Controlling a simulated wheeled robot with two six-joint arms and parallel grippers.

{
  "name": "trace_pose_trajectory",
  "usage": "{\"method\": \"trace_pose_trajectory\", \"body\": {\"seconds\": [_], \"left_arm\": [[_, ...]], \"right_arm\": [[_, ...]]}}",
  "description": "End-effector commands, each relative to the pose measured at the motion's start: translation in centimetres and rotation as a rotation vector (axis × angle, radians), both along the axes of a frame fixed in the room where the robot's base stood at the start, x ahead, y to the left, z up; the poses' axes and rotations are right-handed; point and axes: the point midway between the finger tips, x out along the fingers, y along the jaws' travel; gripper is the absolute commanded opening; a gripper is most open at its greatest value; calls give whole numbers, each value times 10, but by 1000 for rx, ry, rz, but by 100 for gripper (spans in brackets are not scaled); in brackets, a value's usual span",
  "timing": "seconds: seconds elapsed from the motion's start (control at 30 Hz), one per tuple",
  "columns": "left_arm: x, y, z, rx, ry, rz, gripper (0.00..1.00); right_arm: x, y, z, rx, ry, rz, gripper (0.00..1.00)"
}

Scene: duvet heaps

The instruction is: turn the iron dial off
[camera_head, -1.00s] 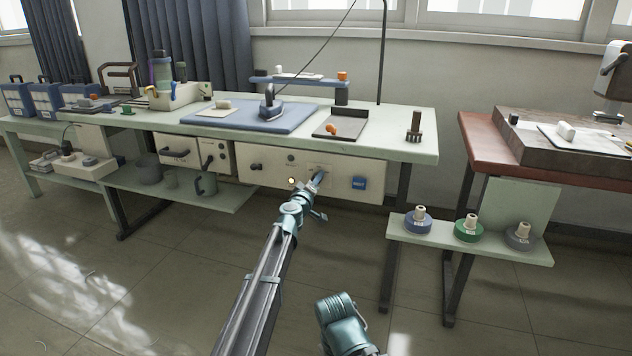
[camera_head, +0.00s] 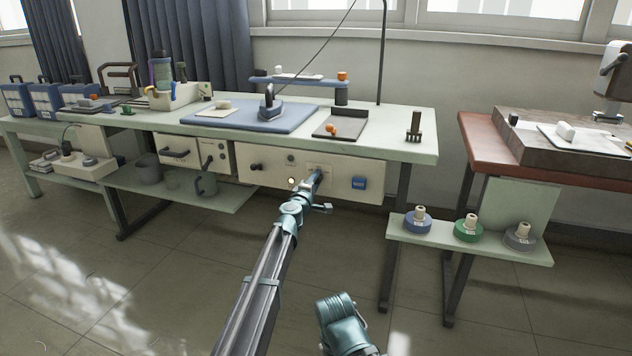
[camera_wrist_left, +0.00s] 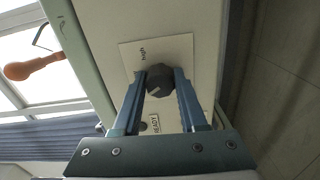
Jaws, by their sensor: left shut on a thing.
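The iron dial (camera_wrist_left: 159,80) is a dark, faceted knob on a pale plate (camera_wrist_left: 183,48) in the left wrist view. The plate carries the printed word "high", and a "READY" label shows near it. My left gripper (camera_head: 317,176) is shut on the dial, one finger on each side, at the front panel (camera_head: 270,178) under the table. In the head view the fingers hide the dial. The iron (camera_head: 268,104) stands on the blue ironing pad (camera_head: 222,115). A small light (camera_head: 292,182) glows on the panel. The right gripper's fingers do not show.
A dark tray (camera_head: 350,128) lies on the tabletop above. A low shelf (camera_head: 520,247) with several round weights stands to the right. The floor in front is clear.

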Motion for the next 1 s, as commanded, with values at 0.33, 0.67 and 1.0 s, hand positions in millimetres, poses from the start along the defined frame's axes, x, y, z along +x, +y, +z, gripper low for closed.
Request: {"method": "trace_pose_trajectory", "body": {"seconds": [0.33,0.67,1.0], "left_arm": [[0,0,0,-277,90,0,0],[0,0,0,-440,143,0,0],[0,1,0,-497,162,1,0]], "right_arm": [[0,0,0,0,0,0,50],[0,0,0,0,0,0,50],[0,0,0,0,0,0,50]]}}
